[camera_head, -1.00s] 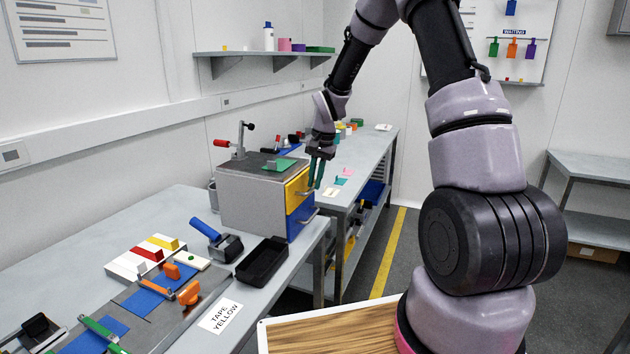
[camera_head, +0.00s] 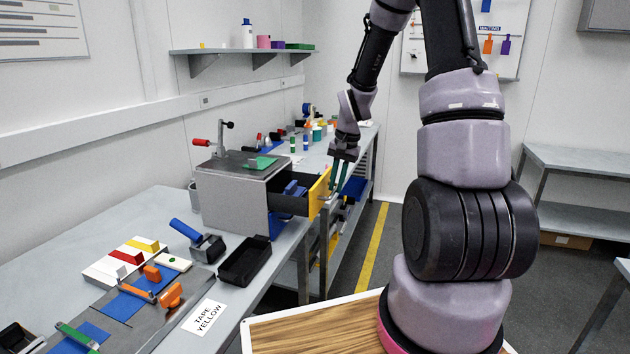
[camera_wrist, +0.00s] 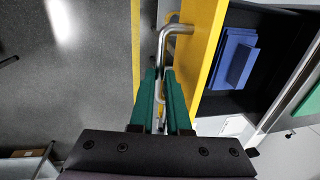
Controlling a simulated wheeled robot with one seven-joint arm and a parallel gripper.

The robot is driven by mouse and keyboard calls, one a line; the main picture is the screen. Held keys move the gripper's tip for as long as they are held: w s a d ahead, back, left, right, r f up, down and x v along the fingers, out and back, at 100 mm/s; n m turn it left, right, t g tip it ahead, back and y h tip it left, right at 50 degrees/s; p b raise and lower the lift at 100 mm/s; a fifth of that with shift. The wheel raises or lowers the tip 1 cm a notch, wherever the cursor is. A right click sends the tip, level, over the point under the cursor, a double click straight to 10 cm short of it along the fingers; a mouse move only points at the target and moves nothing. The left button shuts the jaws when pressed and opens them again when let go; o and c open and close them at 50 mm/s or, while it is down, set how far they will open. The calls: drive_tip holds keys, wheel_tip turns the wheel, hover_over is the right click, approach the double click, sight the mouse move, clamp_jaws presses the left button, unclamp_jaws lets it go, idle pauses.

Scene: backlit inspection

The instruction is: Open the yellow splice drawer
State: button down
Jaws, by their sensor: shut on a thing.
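The yellow splice drawer (camera_head: 319,191) stands pulled out of the grey cabinet (camera_head: 232,203), with its dark inside showing. Blue pieces (camera_head: 294,188) lie in it, and a blue block (camera_wrist: 235,57) shows inside in the wrist view. The yellow front (camera_wrist: 205,40) carries a silver bar handle (camera_wrist: 176,32). My gripper (camera_head: 336,192) is at the drawer's front. In the wrist view its green fingers (camera_wrist: 162,80) are shut on the handle, one on each side of it. The lower blue drawer (camera_head: 279,224) is partly hidden under the yellow one.
A clamp with a red handle (camera_head: 202,142) and a green piece (camera_head: 260,162) are on the cabinet top. A black tray (camera_head: 245,261) and a blue-handled tool (camera_head: 200,240) lie in front. Open floor with a yellow line (camera_head: 375,245) lies right of the bench.

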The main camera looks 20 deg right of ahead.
drive_tip(key=shift+s+d, duration=0.3)
drive_tip(key=shift+d, duration=0.25)
drive_tip(key=c, duration=0.9)
unclamp_jaws()
drive_tip(key=shift+r, duration=0.1)
drive_tip(key=r, duration=0.3)
drive_tip(key=s+d+r, duration=0.1)
drive_tip(key=r, duration=0.6)
drive_tip(key=shift+s+d+r, duration=0.15)
drive_tip(key=shift+d+r, duration=0.1)
